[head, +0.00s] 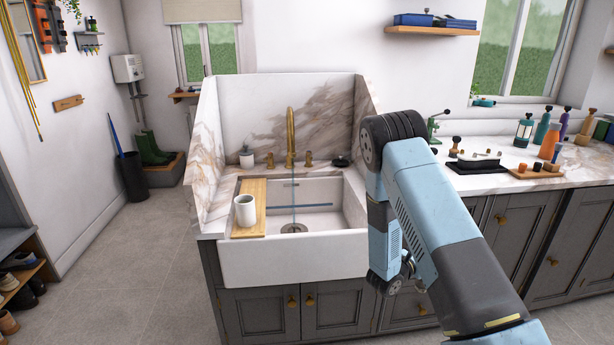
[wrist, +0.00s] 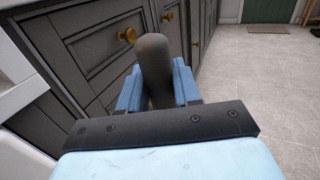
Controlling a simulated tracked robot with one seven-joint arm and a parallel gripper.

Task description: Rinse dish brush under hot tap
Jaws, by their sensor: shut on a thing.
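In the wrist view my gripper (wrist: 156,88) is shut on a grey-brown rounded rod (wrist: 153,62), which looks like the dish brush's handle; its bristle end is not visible. In the head view my arm hides the gripper and the rod. The brass tap (head: 290,138) stands behind the white sink (head: 300,262). A thin bluish stream of water (head: 294,202) falls from it toward the drain (head: 294,228). Two brass tap handles, left (head: 270,160) and right (head: 308,158), flank the spout; I cannot tell which is hot. My gripper is beside the grey cabinet fronts (wrist: 90,50).
A wooden board (head: 250,188) with a white cup (head: 245,210) lies across the sink's left side. Bottles crowd the right counter (head: 470,183). The floor (head: 130,270) at left is open.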

